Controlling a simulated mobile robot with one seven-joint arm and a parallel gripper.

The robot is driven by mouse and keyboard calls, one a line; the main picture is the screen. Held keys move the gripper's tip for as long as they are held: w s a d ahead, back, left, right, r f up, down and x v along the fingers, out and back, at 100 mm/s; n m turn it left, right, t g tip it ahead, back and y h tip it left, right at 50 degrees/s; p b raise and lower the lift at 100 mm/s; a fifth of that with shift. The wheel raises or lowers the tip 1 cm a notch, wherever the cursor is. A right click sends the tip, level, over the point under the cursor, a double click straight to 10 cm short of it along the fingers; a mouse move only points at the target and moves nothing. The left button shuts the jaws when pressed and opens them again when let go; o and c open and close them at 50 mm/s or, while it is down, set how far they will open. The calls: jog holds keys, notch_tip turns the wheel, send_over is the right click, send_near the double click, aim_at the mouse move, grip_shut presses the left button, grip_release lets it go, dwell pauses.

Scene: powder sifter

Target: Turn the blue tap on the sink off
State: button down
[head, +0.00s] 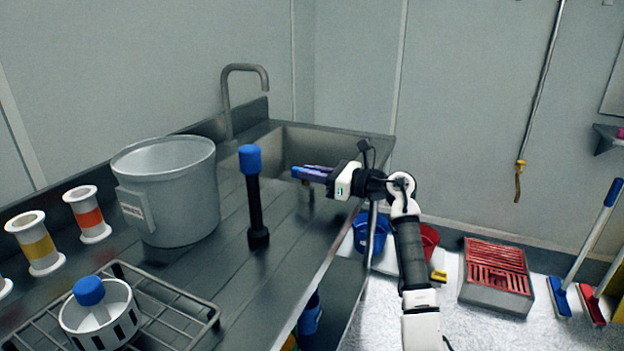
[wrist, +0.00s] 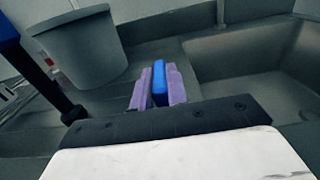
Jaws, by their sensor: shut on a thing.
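My gripper (head: 314,173) reaches in from the right over the front of the sink. Its purple fingers are shut on the blue tap handle (wrist: 159,82), which stands as a narrow blue bar between them in the wrist view. In the head view only a small blue end (head: 296,172) shows at the fingertips. The sink basin (head: 340,146) lies behind my gripper, and its grey curved spout (head: 245,68) rises at the back left. The rest of the tap is mostly hidden, so I cannot tell its setting.
A black post with a blue top (head: 250,160) stands upright left of my gripper. A large grey bucket (head: 165,190) stands farther left. A wire rack (head: 190,318) is at the front left. Blue (head: 370,235) and red (head: 428,240) buckets are on the floor.

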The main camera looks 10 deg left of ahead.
dwell(0.3)
jog(key=c, duration=1.4)
grip_release()
jog(key=d, duration=0.4)
jog(key=s+d+b, duration=0.1)
jog(key=d, duration=0.4)
jog(key=s+d+b, duration=0.1)
jog(key=d, duration=0.3)
jog(key=shift+s+d, duration=0.25)
jog(key=shift+d, duration=0.05)
